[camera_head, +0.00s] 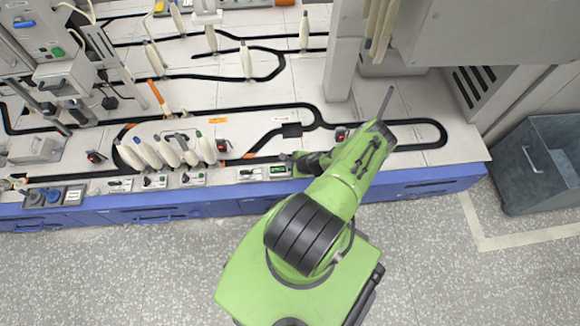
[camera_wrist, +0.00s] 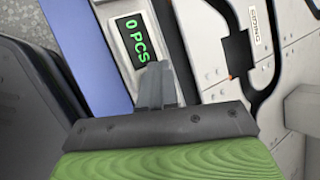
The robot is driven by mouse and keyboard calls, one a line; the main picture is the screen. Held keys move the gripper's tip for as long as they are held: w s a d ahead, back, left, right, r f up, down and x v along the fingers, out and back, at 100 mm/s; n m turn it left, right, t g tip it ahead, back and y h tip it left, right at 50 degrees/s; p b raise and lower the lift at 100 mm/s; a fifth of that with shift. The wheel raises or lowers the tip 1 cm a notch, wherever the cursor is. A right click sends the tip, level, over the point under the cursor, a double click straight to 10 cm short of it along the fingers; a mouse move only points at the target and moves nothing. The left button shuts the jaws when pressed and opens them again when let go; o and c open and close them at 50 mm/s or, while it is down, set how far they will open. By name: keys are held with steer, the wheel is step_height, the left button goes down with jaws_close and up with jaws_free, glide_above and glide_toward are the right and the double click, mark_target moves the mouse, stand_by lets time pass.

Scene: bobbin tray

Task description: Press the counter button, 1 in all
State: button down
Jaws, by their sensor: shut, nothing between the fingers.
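The counter is a pale box with a green-lit display (camera_wrist: 138,38) that reads "0 PCS" in the wrist view. In the head view its small green display (camera_head: 278,169) sits at the front edge of the bench. My gripper (camera_wrist: 155,78) is shut and empty, its grey fingertips at the lower edge of the display in the wrist view. In the head view my gripper (camera_head: 288,158) is beside the display end of the counter. I cannot make out the button; the fingers hide part of the counter. Whether the fingertips touch it is unclear.
A tray of several cream bobbins (camera_head: 165,150) lies left of my gripper. Black track (camera_head: 425,121) loops over the bench top, with a black block (camera_head: 292,130) behind my gripper. A grey bin (camera_head: 545,160) stands at the right. A grey cabinet (camera_head: 500,30) overhangs the back right.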

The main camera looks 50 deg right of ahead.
stand_by(0.4)
steer(key=shift+r+p, duration=0.75)
steer(key=shift+r, duration=0.05)
step_height(320, 180, up, 5)
steer(key=p, duration=0.4)
stand_by(0.6)
